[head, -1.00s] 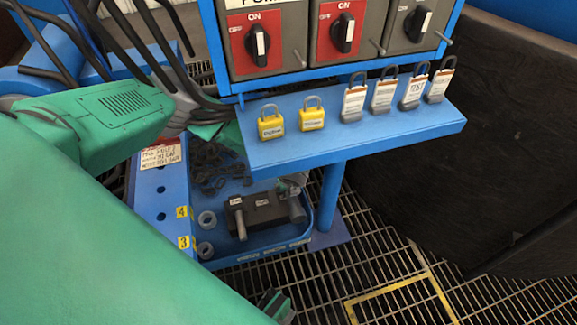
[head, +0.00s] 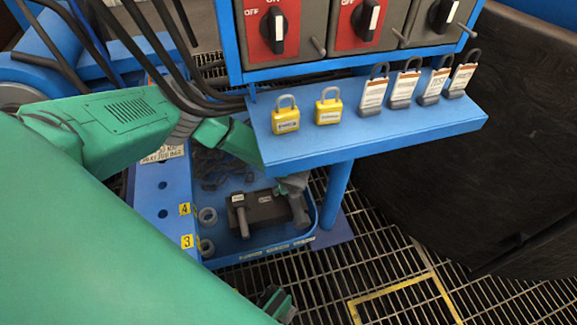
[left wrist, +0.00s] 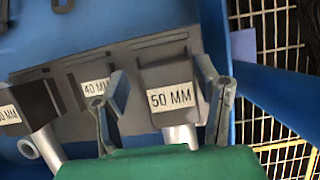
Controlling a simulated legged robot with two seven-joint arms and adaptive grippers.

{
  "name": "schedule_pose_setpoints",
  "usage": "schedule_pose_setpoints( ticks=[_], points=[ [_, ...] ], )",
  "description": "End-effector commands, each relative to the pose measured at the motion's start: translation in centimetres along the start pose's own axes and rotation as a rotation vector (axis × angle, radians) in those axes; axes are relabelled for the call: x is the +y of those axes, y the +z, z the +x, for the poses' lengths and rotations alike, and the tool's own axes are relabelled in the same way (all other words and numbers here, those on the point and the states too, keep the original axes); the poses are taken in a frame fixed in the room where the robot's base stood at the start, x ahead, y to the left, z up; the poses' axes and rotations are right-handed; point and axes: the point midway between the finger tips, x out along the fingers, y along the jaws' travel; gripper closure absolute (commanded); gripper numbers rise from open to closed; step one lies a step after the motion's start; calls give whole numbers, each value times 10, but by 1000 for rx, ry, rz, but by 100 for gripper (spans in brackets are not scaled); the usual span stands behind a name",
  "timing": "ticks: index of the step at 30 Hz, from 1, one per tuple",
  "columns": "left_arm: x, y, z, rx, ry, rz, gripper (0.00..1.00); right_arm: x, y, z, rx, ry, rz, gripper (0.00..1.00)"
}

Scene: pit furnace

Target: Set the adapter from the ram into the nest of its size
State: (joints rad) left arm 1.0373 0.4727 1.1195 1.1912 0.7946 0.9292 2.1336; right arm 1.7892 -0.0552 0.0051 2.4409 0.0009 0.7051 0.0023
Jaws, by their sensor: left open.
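A dark block (head: 265,208) lies in the blue tray under the shelf. Grey cylinders stick out at its left end (head: 243,222) and right end (head: 298,212). In the left wrist view its plates read 40 MM (left wrist: 95,87) and 50 MM (left wrist: 171,98); a third label at the left edge is partly cut off. A grey cylinder (left wrist: 180,136) shows under the 50 MM plate. My left gripper (left wrist: 160,95) is open, its fingers either side of the 50 MM plate in that view; contact cannot be told. My right gripper (head: 275,302) shows small at the bottom; its jaw state is unclear. I cannot identify the adapter for certain.
A blue shelf (head: 380,132) with several padlocks overhangs the tray (head: 265,250). Switch boxes stand above it. Grey rings (head: 207,215) lie beside a blue bar marked 4 and 3 (head: 163,205). Black cables hang at upper left. Open floor grating (head: 330,275) lies in front.

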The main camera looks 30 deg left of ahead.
Motion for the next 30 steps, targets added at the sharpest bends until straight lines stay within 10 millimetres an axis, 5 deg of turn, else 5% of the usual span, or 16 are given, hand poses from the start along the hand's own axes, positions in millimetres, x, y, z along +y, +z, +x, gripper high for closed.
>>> schedule_pose_setpoints(
  ticks=[5, 18, 30],
  points=[
    [-3, 0, -15, -2, -2, 2, 43, 0, 0, -8, 0, 0, 0, 43],
    [-1, 2, -101, 1, -3, 1, 43, 1, -3, -52, 0, 0, 1, 43],
    [-2, 0, -122, -2, -1, 1, 43, 1, -3, -58, 0, 0, 1, 43]
  ],
)
